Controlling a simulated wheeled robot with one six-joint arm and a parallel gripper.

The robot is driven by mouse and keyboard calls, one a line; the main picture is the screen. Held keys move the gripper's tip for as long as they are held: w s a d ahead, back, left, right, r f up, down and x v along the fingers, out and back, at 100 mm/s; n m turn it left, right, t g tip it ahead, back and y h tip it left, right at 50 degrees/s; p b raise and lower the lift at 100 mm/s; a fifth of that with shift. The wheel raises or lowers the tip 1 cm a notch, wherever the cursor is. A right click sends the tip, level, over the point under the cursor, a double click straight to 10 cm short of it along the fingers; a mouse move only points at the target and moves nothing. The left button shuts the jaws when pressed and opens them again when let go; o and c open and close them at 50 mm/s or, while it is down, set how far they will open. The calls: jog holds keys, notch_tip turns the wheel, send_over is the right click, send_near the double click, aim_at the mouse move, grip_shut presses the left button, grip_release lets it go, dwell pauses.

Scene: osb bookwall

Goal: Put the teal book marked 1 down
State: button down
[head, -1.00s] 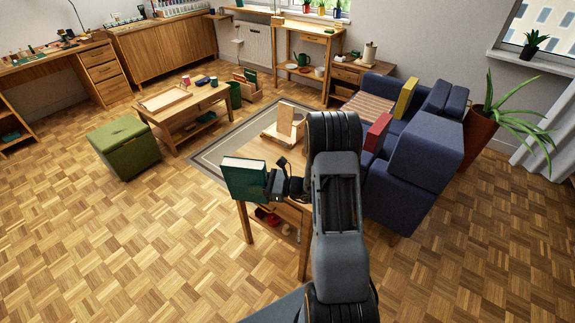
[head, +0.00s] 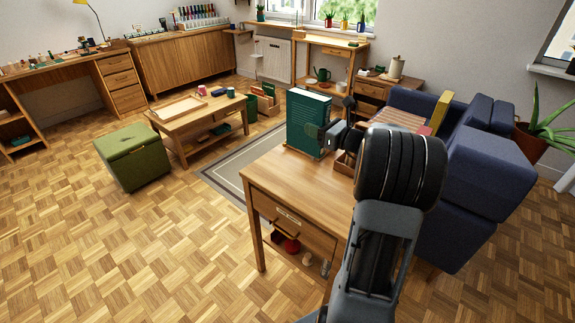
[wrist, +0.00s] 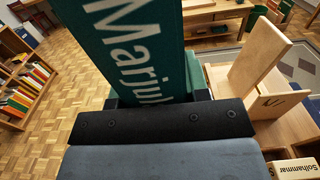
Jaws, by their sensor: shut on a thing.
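The teal book (head: 307,120) is upright at the far part of a wooden table with a drawer (head: 290,195). I cannot tell whether its lower edge touches the tabletop. My gripper (head: 328,138) is shut on the book from its right side, partly hidden by my arm. In the wrist view the teal book (wrist: 135,50) stands up from between the jaws, with large white letters; no mark 1 is readable. A wooden bookend (wrist: 258,65) stands to its right in the wrist view, apart from the jaws.
A pale book lettered Solhammar (wrist: 297,170) is at the wrist view's lower right. The table's near top is bare. A blue sofa (head: 475,180) stands to the right, with a yellow book (head: 440,112) on it. A green ottoman (head: 133,157) and low table (head: 200,115) are left.

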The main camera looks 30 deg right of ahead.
jog(key=shift+w+a+f+b, duration=0.4)
jog(key=shift+w+a+f, duration=0.35)
jog(key=shift+a+f, duration=0.9)
jog(key=shift+w+a+f+b, duration=0.45)
jog(key=shift+w+a+f, duration=0.55)
jog(key=shift+f, duration=1)
jog(key=shift+w+a+f+b, duration=0.4)
jog(key=shift+w+a+f, duration=0.15)
jog(key=shift+a+f, duration=1.2)
jog(key=shift+d+f, duration=0.1)
jog(key=shift+f, duration=0.05)
jog(key=shift+f, duration=0.15)
jog(key=c, duration=0.6)
grip_release()
